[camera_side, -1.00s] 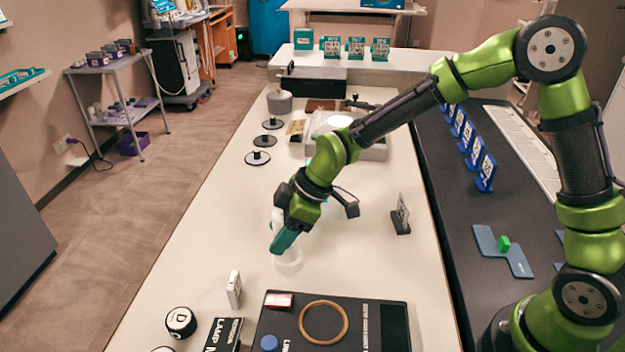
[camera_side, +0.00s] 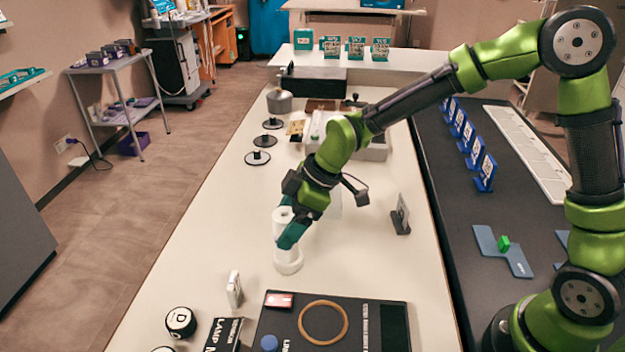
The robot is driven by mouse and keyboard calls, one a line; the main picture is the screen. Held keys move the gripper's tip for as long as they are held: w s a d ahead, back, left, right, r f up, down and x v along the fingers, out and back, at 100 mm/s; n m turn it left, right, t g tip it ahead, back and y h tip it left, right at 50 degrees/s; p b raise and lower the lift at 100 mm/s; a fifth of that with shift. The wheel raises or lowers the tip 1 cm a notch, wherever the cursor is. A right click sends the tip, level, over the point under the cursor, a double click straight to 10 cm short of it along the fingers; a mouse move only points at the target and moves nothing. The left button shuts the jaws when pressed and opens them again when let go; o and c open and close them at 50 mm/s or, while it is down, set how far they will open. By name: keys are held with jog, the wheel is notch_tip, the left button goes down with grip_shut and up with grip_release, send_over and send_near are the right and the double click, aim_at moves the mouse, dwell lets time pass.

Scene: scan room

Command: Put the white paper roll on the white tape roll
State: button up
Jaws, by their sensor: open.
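The white paper roll (camera_side: 280,229) stands upright, with its open top end showing. Its lower end appears to rest on the white tape roll (camera_side: 288,265), which lies flat on the pale table. The exact contact between them is partly hidden by my gripper. My gripper (camera_side: 291,238), with teal fingers, is open beside the paper roll, at its right and near side. One finger overlaps the roll in this view, so I cannot tell whether it still touches it.
A small white box (camera_side: 235,290) stands in front, left of a dark box (camera_side: 335,325) bearing a tan ring (camera_side: 323,321). A small upright card holder (camera_side: 401,215) stands to the right. Black discs (camera_side: 258,158) lie at the back left. The table left of the rolls is clear.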

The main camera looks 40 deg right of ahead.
jog(key=v, duration=0.9)
jog(key=s+d+r+m+t+h, duration=0.1)
jog(key=s+d+r+m+t, duration=0.1)
jog(key=s+d+m, duration=0.4)
jog(key=s+d+r+m+t+h, duration=0.2)
jog(key=s+d+r+m, duration=0.1)
jog(key=s+d+m, duration=0.4)
jog(key=s+m, duration=0.2)
jog(key=s, duration=0.2)
jog(key=shift+r+m, duration=0.3)
